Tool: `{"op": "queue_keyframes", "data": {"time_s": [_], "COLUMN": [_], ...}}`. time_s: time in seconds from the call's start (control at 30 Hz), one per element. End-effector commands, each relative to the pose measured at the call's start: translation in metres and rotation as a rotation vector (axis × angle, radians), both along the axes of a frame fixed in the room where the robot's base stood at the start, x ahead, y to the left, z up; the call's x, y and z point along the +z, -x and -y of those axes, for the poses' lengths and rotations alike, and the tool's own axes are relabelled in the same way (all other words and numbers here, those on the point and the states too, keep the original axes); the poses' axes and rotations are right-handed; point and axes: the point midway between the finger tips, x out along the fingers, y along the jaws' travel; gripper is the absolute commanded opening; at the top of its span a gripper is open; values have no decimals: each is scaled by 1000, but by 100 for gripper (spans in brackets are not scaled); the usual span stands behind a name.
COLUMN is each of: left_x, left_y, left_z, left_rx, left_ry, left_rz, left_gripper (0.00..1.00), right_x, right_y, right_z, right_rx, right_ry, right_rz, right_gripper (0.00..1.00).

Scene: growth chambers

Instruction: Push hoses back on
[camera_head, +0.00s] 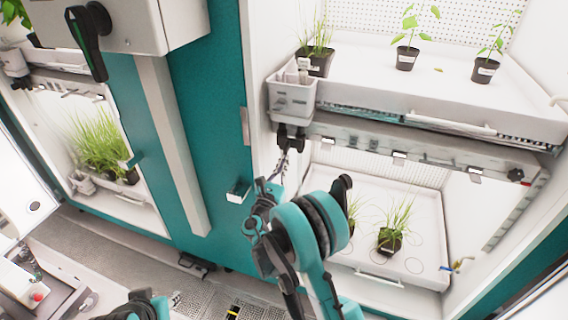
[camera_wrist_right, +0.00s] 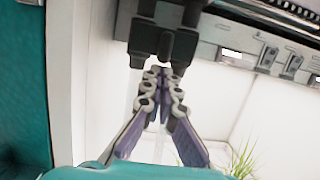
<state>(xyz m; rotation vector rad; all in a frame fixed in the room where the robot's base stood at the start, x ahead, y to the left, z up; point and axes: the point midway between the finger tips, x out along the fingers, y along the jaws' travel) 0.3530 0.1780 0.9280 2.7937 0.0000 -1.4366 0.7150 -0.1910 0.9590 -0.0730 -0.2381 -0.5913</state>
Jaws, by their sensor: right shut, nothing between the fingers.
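My right gripper (camera_head: 283,165) is shut and empty, pointing up just below a black fitting (camera_head: 291,138) under a white box on the upper shelf. In the right wrist view, my right gripper (camera_wrist_right: 160,72) has its fingertips together, right under or against the black fitting (camera_wrist_right: 162,38); I cannot tell whether they touch. A pale, see-through vertical strip shows behind the fingers, perhaps a hose, but I cannot make out its ends. No hose is clear in the head view. Part of my left arm shows at the bottom left; its finger state is unclear.
The white box (camera_head: 292,98) hangs at the corner of the upper tray (camera_head: 450,100), which holds potted plants. A lower tray (camera_head: 415,267) with grass pots stands behind my right arm. A teal pillar (camera_head: 215,110) is to the left. A grey cart (camera_head: 55,290) is at lower left.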

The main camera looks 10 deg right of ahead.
Motion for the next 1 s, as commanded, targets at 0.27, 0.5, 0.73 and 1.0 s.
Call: {"op": "queue_keyframes", "data": {"time_s": [0.27, 0.5, 0.73, 1.0], "left_x": [19, 22, 21, -2], "left_y": [0, 0, 0, 0], "left_z": [0, 0, 0, 0], "left_rx": [0, 0, 0, 0], "left_ry": [0, 0, 0, 0], "left_rz": [0, 0, 0, 0], "left_gripper": [33, 33, 33, 33], "right_x": [33, 42, 41, 5], "right_y": [0, 0, -1, -9], "right_z": [0, 0, 0, 3], "right_rx": [0, 0, -1, 0], "right_ry": [1, 3, 5, -1], "right_rz": [1, 1, 2, -1], "right_gripper": [0, 0, 0, 0]}}
